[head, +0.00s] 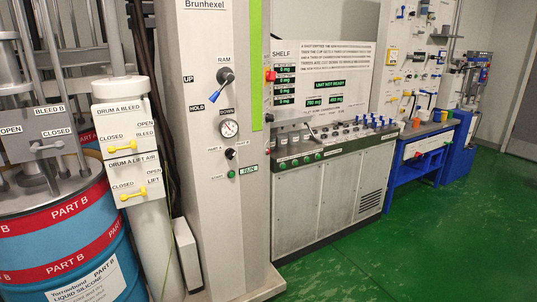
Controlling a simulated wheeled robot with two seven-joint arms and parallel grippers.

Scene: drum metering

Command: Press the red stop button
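A small red button (270,76) sticks out at the left edge of the metering machine's display panel (330,60), just right of the tall grey column. No label for it is readable, so I cannot confirm that it is the stop button. Another small red part (418,154) shows on the front of the blue workbench at the right. Neither of my grippers is in view, and nothing touches the red button.
A tall grey column (200,130) with a RAM lever (225,76) and gauge (229,128) stands before the machine's left side. A blue PART B drum (70,240) and white valve boxes (125,130) fill the left. Green floor (430,240) is clear at right.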

